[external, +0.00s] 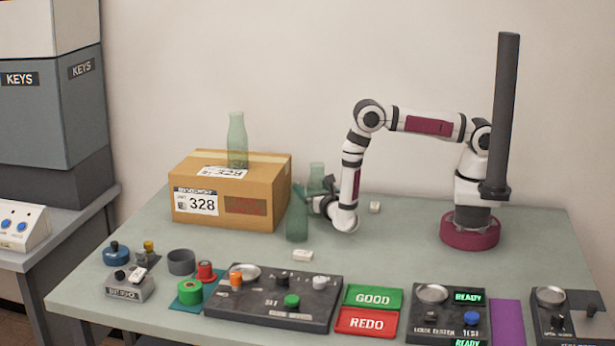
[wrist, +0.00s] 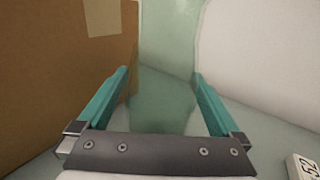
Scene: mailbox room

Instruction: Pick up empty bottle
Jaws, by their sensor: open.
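A translucent green bottle (external: 297,222) stands upright on the table beside the right end of the cardboard box. My gripper (external: 304,197) is low beside it, reaching in from the right. In the wrist view my gripper (wrist: 160,73) is open, with its two teal fingers on either side of a see-through green bottle (wrist: 163,100). I cannot tell whether either finger touches the glass. A second green bottle (external: 316,175) stands just behind my gripper, partly hidden by it. A third green bottle (external: 237,140) stands upright on top of the box.
The cardboard box (external: 255,205) stands close on the left; its wall also fills the left of the wrist view (wrist: 60,70). Small white blocks (external: 303,255) (external: 375,207) lie nearby. Control panels (external: 262,312) and GOOD/REDO plates (external: 372,297) line the front. The table's right middle is clear.

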